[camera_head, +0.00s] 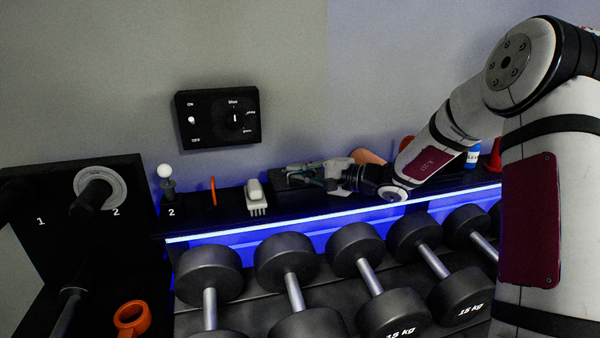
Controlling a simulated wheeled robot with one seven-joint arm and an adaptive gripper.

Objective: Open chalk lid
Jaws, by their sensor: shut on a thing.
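A dark, low box (284,186), which looks like the chalk container, sits on the shelf ledge against the wall. My gripper (303,175) reaches in from the right and is shut on the lid at the top of this box. The fingers cover much of the lid, so the exact grip and how far the lid is raised are hard to tell. No clear gap shows between lid and box.
An orange cylinder (368,157) lies behind my gripper. Dumbbells (357,250) fill the rack below the blue-lit ledge (300,223). A black control panel (218,117) is on the wall.

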